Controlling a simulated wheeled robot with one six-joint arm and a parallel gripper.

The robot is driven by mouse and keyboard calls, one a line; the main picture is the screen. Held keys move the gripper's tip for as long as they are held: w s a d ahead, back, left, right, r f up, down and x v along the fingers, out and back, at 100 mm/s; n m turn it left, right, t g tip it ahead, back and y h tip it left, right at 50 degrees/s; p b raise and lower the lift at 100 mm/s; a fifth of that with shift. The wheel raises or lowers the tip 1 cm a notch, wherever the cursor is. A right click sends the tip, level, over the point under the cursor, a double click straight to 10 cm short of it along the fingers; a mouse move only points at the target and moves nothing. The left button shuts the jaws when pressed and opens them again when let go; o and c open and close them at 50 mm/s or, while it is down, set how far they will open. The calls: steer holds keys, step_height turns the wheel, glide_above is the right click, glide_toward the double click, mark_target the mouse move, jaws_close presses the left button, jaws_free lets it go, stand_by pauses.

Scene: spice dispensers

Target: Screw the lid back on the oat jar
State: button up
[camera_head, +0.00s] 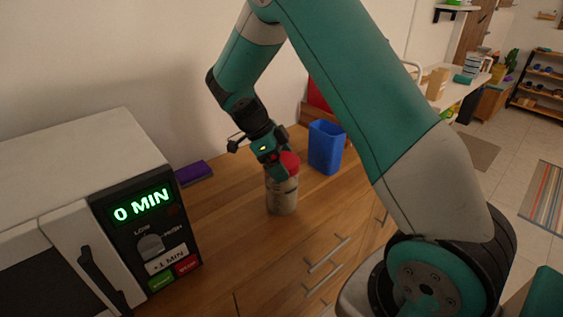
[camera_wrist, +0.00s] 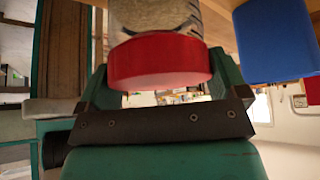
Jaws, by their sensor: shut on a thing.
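The oat jar (camera_head: 282,197) stands upright on the wooden counter, clear with pale contents. The red lid (camera_head: 290,162) is at the jar's top. My gripper (camera_head: 279,170) comes down over the lid, with its fingers around it. In the wrist view the red lid (camera_wrist: 160,62) sits between the two fingers of my gripper (camera_wrist: 160,85), and the jar (camera_wrist: 155,15) shows directly beyond it. The lid appears seated on the jar mouth; whether its thread is engaged cannot be told.
A blue container (camera_head: 326,147) stands on the counter just right of the jar, and a purple item (camera_head: 194,172) lies behind left. A microwave (camera_head: 100,215) reading 0 MIN is at the left. The wooden counter (camera_head: 228,215) between microwave and jar is clear.

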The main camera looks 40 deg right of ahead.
steer(key=shift+f+m+g+y+b, duration=0.25)
steer(key=shift+m+g+y+b, duration=0.2)
steer(key=shift+m+b, duration=0.7)
steer(key=shift+r+m, duration=0.15)
steer(key=shift+m, duration=0.3)
steer(key=shift+b, duration=0.35)
steer(key=shift+m+g+y+b, duration=0.25)
steer(key=shift+m+y+b, duration=0.2)
steer(key=shift+m+b, duration=0.25)
steer(key=shift+m+y+b, duration=0.3)
steer(key=shift+m+b, duration=0.1)
steer(key=shift+b, duration=0.25)
steer(key=o, duration=0.6)
